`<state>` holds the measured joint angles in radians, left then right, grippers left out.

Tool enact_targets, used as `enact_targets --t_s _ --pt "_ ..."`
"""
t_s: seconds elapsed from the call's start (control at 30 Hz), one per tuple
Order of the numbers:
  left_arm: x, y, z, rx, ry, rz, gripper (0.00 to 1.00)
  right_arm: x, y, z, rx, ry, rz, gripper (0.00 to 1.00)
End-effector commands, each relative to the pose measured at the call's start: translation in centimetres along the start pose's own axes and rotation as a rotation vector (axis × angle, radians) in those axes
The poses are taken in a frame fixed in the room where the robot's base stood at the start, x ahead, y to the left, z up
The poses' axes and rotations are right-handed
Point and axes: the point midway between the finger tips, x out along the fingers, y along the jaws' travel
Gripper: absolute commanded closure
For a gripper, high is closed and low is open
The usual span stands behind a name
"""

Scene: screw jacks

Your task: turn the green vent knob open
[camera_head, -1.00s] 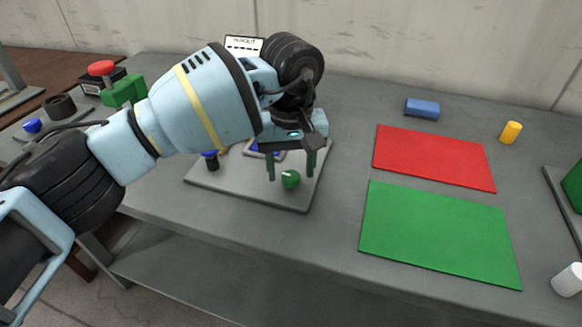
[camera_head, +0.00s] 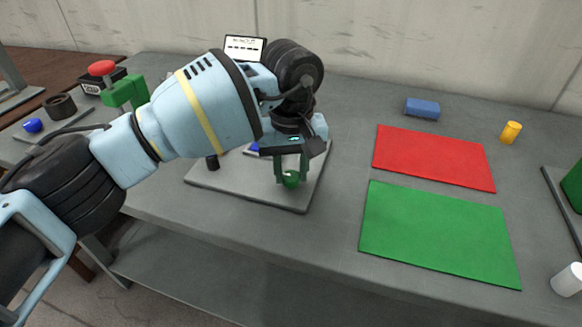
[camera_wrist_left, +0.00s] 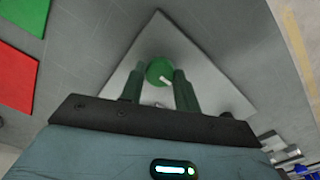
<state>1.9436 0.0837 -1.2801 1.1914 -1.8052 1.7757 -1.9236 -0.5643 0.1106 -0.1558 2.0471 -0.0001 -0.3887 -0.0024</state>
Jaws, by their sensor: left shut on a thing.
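The green vent knob (camera_head: 291,181) stands near the front right of a grey plate (camera_head: 262,194) on the bench. In the left wrist view the left gripper's fingers (camera_wrist_left: 157,82) are shut on the knob. My arm hides much of the plate's back part. My right gripper is in neither view.
A black post (camera_head: 212,162) and a blue part (camera_head: 253,148) are on the plate. A red mat (camera_head: 434,157) and a green mat (camera_head: 438,233) lie to the right. A small sign (camera_head: 244,47) is at the back.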

Motion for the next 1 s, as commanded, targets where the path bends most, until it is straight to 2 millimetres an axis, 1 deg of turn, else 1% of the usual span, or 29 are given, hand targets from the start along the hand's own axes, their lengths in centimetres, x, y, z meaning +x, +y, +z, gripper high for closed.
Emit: enact_targets --t_s 0.17,0.37,0.77,1.0 --pt "-0.1 0.0 0.0 -0.07 0.001 0.0 0.91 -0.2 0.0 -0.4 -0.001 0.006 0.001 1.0" --pt "-0.2 -0.1 -0.1 -0.217 0.002 0.0 0.91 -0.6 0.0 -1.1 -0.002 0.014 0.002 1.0" --pt "-0.3 0.0 -0.1 -0.595 0.003 0.001 0.91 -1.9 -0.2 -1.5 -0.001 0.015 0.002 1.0" --pt "-0.3 0.0 -0.1 -0.822 0.003 0.001 0.91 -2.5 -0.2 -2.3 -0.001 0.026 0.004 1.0"
